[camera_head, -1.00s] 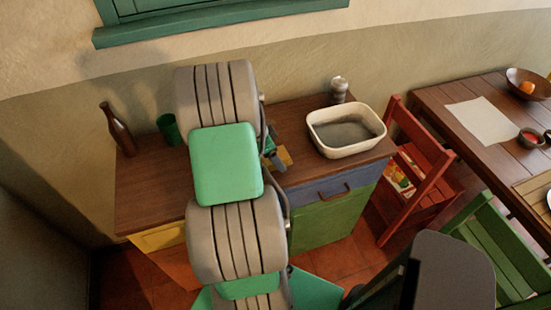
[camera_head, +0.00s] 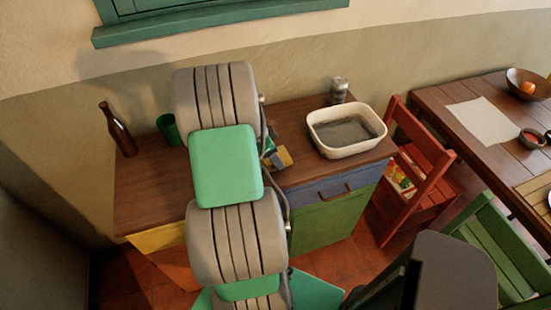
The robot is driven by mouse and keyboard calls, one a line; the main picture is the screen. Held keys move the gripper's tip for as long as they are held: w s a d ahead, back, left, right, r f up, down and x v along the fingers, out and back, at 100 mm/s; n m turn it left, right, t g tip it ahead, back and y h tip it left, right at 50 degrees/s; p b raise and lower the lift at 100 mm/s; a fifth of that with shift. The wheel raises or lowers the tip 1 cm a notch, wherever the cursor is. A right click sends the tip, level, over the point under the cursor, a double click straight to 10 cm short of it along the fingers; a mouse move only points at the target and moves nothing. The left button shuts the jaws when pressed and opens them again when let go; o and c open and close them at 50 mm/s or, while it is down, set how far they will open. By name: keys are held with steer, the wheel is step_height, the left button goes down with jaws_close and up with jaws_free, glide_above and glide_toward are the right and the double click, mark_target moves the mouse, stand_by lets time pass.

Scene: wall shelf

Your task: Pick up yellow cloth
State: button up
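The yellow cloth (camera_head: 286,156) shows as a small patch on the brown cabinet top, just right of my arm and left of the white basin. Part of it is hidden behind my gripper (camera_head: 274,158). My gripper is right at the cloth, mostly covered by my own arm links. Its fingertips are too small and hidden to tell whether they are open or shut, or whether they hold the cloth.
The white basin (camera_head: 314,117) stands at the cabinet's right end, with a metal-looking can (camera_head: 338,91) behind it. A brown bottle (camera_head: 119,132) and a green cup (camera_head: 168,129) stand on the left. A red chair (camera_head: 433,161) and a table (camera_head: 440,96) are further right.

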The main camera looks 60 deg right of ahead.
mark_target(280, 154)
steer(key=c, duration=0.8)
steer(key=shift+o, duration=0.2)
steer(key=shift+r+p, duration=0.5)
steer(key=shift+p, duration=0.1)
step_height(280, 154, up, 3)
steer(key=shift+s+b, duration=0.1)
steer(key=shift+b, duration=0.5)
steer(key=s+a+r+b, duration=0.3)
steer(key=s+a+r, duration=0.3)
steer(key=s+r, duration=0.3)
steer(key=s, duration=0.3)
steer(key=shift+s+r, duration=0.25)
